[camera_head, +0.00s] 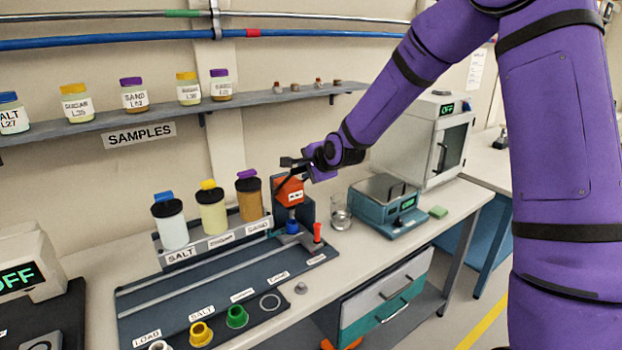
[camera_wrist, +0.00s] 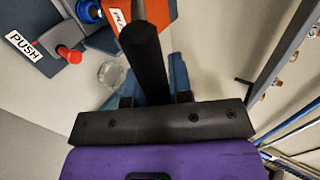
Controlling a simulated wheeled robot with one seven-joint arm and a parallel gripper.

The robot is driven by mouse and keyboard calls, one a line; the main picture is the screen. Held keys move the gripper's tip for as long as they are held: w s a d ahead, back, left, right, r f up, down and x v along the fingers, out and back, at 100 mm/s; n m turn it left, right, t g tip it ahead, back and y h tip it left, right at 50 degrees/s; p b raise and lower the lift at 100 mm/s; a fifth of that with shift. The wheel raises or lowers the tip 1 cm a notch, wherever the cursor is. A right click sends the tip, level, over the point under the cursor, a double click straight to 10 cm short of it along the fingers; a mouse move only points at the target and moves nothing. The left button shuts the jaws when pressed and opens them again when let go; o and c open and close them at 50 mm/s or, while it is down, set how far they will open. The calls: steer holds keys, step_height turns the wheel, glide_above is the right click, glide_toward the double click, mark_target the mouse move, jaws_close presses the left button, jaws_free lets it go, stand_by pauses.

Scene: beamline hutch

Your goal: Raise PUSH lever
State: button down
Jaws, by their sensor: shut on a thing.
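A red knob on a short stem (camera_head: 317,232) stands at the right end of the dark bench fixture. In the wrist view, this red knob (camera_wrist: 70,54) stands beside a white PUSH label (camera_wrist: 23,46). A black round bar (camera_wrist: 146,60) runs from the orange block (camera_wrist: 160,14) to my gripper. My gripper (camera_head: 289,162) is shut on this black bar, above the block. The bar fills the space between the fingers in the wrist view.
Salt, sugar and sand jars (camera_head: 212,213) stand left of the block. A glass beaker (camera_head: 340,217) stands close on the right, before a teal device (camera_head: 387,208). The samples shelf (camera_head: 250,99) runs along the wall behind.

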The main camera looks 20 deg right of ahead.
steer(key=shift+w+a+r, duration=0.15)
steer(key=shift+w+r, duration=0.35)
steer(key=c, duration=1)
jaws_free()
steer(key=shift+c, duration=0.2)
steer(key=v, duration=1)
steer(key=shift+s+r, duration=0.15)
steer(key=shift+s, duration=0.1)
